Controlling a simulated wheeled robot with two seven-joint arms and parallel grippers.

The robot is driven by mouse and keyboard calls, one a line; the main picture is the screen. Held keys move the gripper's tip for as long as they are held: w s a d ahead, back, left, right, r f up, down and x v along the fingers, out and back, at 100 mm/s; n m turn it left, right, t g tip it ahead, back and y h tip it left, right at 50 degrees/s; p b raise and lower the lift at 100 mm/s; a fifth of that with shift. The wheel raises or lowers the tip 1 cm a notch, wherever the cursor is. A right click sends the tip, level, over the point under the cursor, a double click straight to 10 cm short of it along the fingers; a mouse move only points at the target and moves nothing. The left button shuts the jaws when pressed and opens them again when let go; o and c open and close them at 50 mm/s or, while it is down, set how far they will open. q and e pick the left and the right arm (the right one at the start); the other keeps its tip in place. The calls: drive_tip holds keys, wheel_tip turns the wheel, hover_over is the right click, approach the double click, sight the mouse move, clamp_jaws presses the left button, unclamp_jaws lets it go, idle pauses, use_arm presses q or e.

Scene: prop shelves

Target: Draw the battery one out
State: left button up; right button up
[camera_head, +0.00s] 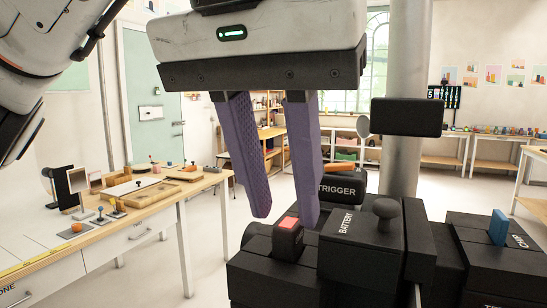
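A black block marked BATTERY (342,243) stands among other black blocks at lower centre right, with a round dark knob (386,209) on top. My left gripper (285,217) hangs in from the top with its two purple fingers apart and nothing between them. Its fingertips are to the left of the battery block in the picture and appear above a small black block with a pink top (288,223). I cannot tell whether the right finger touches anything. My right gripper is not in view.
A black piece marked TRIGGER (341,190) is behind the battery block. A block marked CHO with a blue tab (498,228) is at right. A dark panel (407,117) stands behind, before a grey column (408,60). A wooden table (170,190) with trays is at left.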

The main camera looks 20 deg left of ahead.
sight(287, 234)
use_arm(q)
drive_tip(key=shift+x, duration=1.3)
clamp_jaws()
